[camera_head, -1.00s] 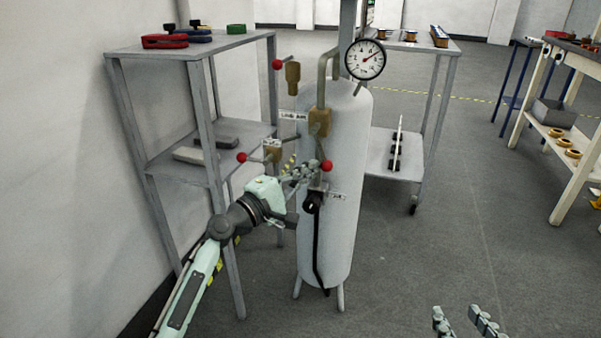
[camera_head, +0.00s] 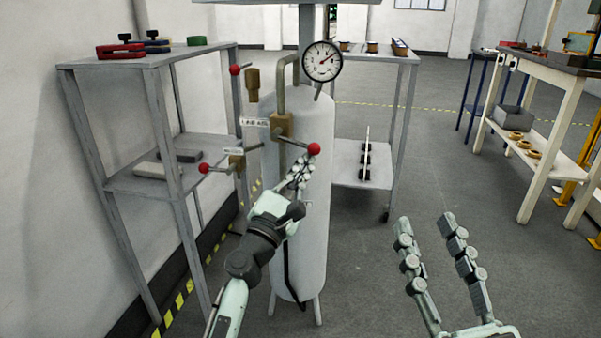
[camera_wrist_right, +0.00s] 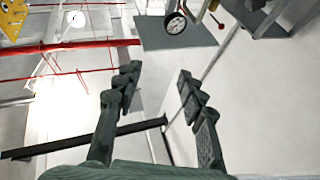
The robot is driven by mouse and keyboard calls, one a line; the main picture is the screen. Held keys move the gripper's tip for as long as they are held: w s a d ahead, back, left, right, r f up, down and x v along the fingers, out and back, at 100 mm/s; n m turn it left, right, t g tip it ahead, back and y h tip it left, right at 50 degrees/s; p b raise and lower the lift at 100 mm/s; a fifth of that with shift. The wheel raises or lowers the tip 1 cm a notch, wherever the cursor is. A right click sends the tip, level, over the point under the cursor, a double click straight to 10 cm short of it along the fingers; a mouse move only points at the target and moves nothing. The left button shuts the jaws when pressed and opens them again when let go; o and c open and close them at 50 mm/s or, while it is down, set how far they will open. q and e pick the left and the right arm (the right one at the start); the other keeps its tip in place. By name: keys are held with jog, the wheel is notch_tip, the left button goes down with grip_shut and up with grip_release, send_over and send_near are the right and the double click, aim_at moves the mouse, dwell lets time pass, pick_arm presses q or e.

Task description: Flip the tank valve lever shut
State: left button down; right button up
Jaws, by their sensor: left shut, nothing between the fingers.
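The white tank (camera_head: 314,225) stands upright in the middle of the head view. A brass valve (camera_head: 282,126) at its upper front carries a lever with a red ball knob (camera_head: 314,149), which points right and slightly down. My left gripper (camera_head: 303,163) is shut and empty, its fingertips just below and left of that knob; I cannot tell whether they touch. Two other red-knobbed levers, an upper one (camera_head: 235,69) and a lower one (camera_head: 203,168), are on brass fittings to the left. My right gripper (camera_head: 425,220) is open and empty, right of the tank, also in the wrist view (camera_wrist_right: 157,72).
A round gauge (camera_head: 322,61) sits above the tank and also shows in the wrist view (camera_wrist_right: 175,23). A grey shelf (camera_head: 105,60) stands left. A cart (camera_head: 378,180) stands behind right, and a workbench (camera_head: 566,85) far right. The floor between tank and bench is clear.

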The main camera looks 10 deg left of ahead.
pick_arm(q)
jog(key=shift+d+r+p, duration=0.3)
jog(key=shift+d+r, duration=0.05)
jog(key=shift+r, duration=0.2)
jog(key=shift+d+r+p, duration=0.3)
jog(key=shift+d+r, duration=0.05)
jog(key=shift+r, duration=0.2)
pick_arm(e)
jog(key=shift+w+d+f+g+h, duration=0.15)
jog(key=shift+w+f+g+h, duration=0.25)
jog(key=shift+f, duration=0.5)
jog(key=shift+w+d+f+g+h, duration=0.1)
jog(key=shift+w+d+f+g, duration=0.1)
jog(key=shift+f+g, duration=0.6)
jog(key=shift+w+d+f+g+h, duration=0.2)
jog(key=shift+w+f+g, duration=0.1)
jog(key=shift+f, duration=0.75)
pick_arm(q)
jog(key=v, duration=0.7)
jog(key=shift+s+a+f, duration=0.2)
jog(key=shift+s, duration=0.05)
